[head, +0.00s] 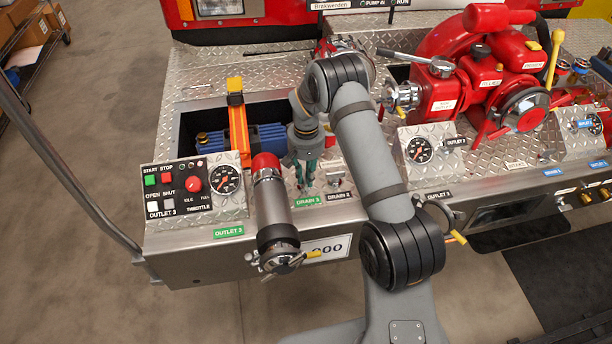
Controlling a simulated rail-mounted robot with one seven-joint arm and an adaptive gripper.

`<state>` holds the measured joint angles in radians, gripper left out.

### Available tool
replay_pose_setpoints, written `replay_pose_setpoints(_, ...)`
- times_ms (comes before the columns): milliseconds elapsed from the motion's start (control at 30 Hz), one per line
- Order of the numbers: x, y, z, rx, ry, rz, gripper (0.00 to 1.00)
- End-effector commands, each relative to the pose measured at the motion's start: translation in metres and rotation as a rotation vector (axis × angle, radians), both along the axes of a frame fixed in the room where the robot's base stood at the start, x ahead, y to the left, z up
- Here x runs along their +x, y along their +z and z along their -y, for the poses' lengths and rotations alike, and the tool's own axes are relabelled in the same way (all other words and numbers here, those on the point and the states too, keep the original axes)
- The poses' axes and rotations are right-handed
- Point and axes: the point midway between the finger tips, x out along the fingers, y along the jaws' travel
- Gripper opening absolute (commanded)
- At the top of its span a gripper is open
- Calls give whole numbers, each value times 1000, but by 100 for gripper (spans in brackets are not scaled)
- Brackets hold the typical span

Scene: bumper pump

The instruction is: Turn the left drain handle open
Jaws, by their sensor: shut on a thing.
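My gripper (306,182) with teal fingers points down at the left drain, just behind the green DRAIN 3 label (307,200). Its fingers are shut around the left drain handle, which is mostly hidden between them, so I cannot tell its angle. The right drain handle (336,181) stands free just to the right, behind the DRAIN 2 label (340,195).
A silver outlet pipe (272,207) with a red collar stands close left of my gripper. A gauge and button panel (193,189) lies farther left. A blue unit with an orange strap (238,125) sits in a recess behind. The red pump (480,75) is at right.

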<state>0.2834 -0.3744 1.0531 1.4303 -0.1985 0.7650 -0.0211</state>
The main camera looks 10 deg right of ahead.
Motion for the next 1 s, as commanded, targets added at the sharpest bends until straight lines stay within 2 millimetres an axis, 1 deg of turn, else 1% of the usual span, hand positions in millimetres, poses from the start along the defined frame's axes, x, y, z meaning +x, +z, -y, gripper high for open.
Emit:
replay_pose_setpoints(100,0,-2,0,0,56,2,0)
replay_pose_setpoints(333,1,0,0,0,62,0,0)
replay_pose_setpoints(367,1,0,0,0,62,0,18)
replay_pose_setpoints(600,1,0,0,0,60,0,32)
replay_pose_setpoints(667,1,0,0,0,60,0,35)
replay_pose_setpoints(900,1,0,0,0,60,0,35)
replay_pose_setpoints(1000,1,4,0,0,59,1,35)
